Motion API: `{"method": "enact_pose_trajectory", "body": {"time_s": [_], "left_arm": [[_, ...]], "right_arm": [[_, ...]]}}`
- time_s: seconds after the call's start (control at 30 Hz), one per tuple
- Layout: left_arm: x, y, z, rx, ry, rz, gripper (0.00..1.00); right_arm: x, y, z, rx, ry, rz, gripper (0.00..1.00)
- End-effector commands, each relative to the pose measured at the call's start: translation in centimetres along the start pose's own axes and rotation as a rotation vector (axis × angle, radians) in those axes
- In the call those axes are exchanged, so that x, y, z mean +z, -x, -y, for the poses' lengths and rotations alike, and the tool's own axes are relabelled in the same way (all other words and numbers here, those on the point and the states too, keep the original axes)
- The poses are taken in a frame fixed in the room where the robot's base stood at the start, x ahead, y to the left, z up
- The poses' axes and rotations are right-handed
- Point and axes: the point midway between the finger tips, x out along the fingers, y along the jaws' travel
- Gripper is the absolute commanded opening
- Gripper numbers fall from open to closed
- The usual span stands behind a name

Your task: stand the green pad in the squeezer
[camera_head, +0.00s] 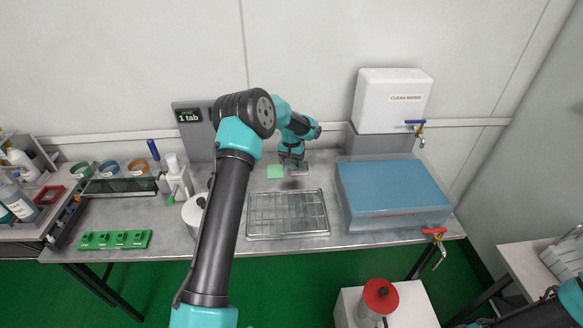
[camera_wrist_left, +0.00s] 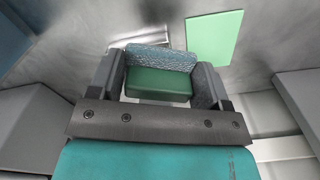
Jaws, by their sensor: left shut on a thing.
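My left gripper (camera_head: 292,168) is low over the back of the steel table, behind the wire rack. In the left wrist view, its two grey fingers (camera_wrist_left: 160,82) are shut on a dark green block with a rough blue-grey side, which looks like the green pad (camera_wrist_left: 158,84). In the head view the pad cannot be made out clearly beneath the gripper. I cannot tell whether it touches the surface below. I cannot surely pick out the squeezer in either view. My right gripper is out of view; only part of that arm shows at the lower right.
A flat light green square (camera_head: 275,172) lies left of the gripper, also in the wrist view (camera_wrist_left: 213,37). The wire rack (camera_head: 287,212) is in front. A blue-topped basin (camera_head: 392,188) stands right. Green pieces (camera_head: 115,240) sit at left. A white tank (camera_head: 392,100) is behind.

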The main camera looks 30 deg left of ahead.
Motion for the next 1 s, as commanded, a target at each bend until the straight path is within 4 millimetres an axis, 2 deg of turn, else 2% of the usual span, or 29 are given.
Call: {"method": "enact_pose_trajectory", "body": {"time_s": [0.2, 0.63, 0.67, 0.9, 1.0], "left_arm": [[0.1, -2.7, 0.0, 0.0, 0.0, 0.002, 0.45], [0.1, -3.2, 0.0, 0.0, 0.0, 0.002, 0.45], [0.0, -3.2, 0.0, 0.0, 0.0, 0.001, 0.74], [0.1, -3.2, 0.0, 0.0, 0.0, 0.001, 0.97], [0.1, -3.2, 0.0, 0.0, 0.0, 0.001, 0.97]], "right_arm": [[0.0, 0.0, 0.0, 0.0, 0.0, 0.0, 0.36], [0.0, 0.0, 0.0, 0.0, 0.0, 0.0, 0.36], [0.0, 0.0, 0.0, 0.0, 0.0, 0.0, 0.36], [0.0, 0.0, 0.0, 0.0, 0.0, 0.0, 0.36], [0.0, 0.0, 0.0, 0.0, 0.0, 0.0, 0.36]]}}
